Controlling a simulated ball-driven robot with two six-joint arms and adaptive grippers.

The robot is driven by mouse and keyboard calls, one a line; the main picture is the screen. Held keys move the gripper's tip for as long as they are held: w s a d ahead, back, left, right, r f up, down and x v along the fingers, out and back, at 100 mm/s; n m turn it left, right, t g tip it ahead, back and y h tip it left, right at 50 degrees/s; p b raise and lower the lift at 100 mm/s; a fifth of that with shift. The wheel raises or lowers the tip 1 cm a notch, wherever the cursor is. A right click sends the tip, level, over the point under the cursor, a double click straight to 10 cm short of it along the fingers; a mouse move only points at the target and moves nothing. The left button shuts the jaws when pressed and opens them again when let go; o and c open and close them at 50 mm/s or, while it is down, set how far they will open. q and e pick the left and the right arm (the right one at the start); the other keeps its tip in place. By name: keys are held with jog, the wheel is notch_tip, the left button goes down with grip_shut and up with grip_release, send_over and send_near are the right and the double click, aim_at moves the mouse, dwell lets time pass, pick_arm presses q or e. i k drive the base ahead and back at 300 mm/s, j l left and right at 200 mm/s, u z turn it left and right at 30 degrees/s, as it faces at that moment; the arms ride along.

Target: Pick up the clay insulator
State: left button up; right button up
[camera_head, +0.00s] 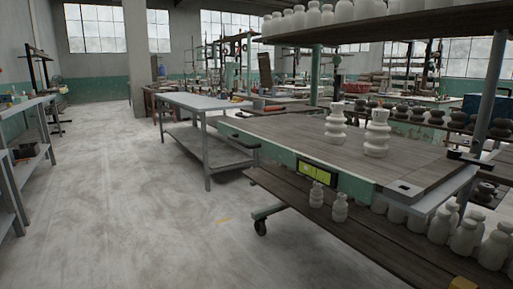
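Two pale ribbed clay insulators stand upright on the wooden top of a green-edged cart (285,130). The left insulator (335,125) is slightly farther back, and the right insulator (377,133) is nearer; a small gap separates them. Two smaller pale pieces, a left one (316,195) and a right one (340,208), stand on the cart's lower wooden shelf (330,233). I cannot tell which piece the task means. Neither of my grippers is seen in the head view.
Several pale pieces (467,236) stand at the lower right. An upper shelf (400,27) with more pieces hangs over the cart's rear. A grey table (200,103) stands behind the cart to the left. The floor (110,200) at left is clear, with shelving (20,150) along the left edge.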

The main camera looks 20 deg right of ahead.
aim_at(336, 126)
jog(key=z, duration=1.25)
